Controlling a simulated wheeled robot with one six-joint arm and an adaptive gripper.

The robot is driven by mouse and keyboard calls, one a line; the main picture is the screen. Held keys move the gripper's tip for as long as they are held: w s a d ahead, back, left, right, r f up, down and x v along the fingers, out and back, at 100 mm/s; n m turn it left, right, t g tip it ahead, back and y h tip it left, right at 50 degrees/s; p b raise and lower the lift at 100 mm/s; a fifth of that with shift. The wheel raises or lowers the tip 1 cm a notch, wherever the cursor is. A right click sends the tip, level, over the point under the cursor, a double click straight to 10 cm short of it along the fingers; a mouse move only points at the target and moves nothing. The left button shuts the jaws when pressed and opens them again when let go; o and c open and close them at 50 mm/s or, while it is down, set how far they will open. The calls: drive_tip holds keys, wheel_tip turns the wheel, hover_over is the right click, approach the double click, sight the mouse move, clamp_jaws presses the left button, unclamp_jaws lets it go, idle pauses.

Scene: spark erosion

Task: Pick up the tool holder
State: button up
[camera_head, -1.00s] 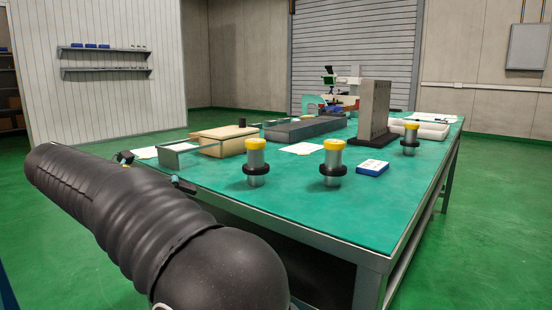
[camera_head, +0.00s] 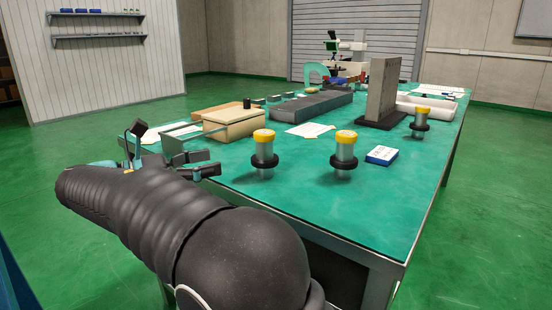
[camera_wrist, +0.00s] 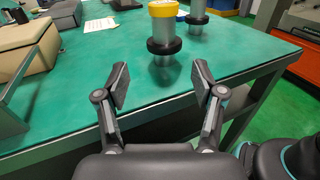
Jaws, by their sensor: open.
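Three tool holders, silver cylinders with yellow tops and black rings, stand upright on the green table. In the head view they are the left one (camera_head: 264,150), the middle one (camera_head: 344,153) and the right one (camera_head: 420,122). My gripper (camera_head: 213,163) is open and empty at the table's left edge, left of the left holder. In the wrist view, my gripper (camera_wrist: 160,78) points at a holder (camera_wrist: 163,45) that shows between the fingertips but stands beyond them, untouched. Its top is cut off by the frame. A second holder (camera_wrist: 196,32) stands behind it to the right.
A tan box (camera_head: 235,124) sits behind my gripper on the green table (camera_head: 270,205). A blue-and-white box (camera_head: 381,155) lies right of the middle holder. A grey upright block (camera_head: 382,88) and dark long block (camera_head: 311,105) stand farther back.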

sight(257, 151)
drive_tip(key=b+x, duration=0.3)
drive_tip(key=x, duration=0.4)
drive_tip(key=shift+d, duration=0.35)
drive_tip(key=shift+r+b+x, duration=0.2)
drive_tip(key=shift+b+x, duration=0.15)
drive_tip(key=shift+x, duration=1)
drive_tip(key=shift+r+b+x, duration=0.2)
drive_tip(key=shift+b+x, duration=0.15)
drive_tip(key=shift+x, duration=1)
drive_tip(key=shift+s+d, duration=0.1)
drive_tip(key=shift+s, duration=0.1)
clamp_jaws()
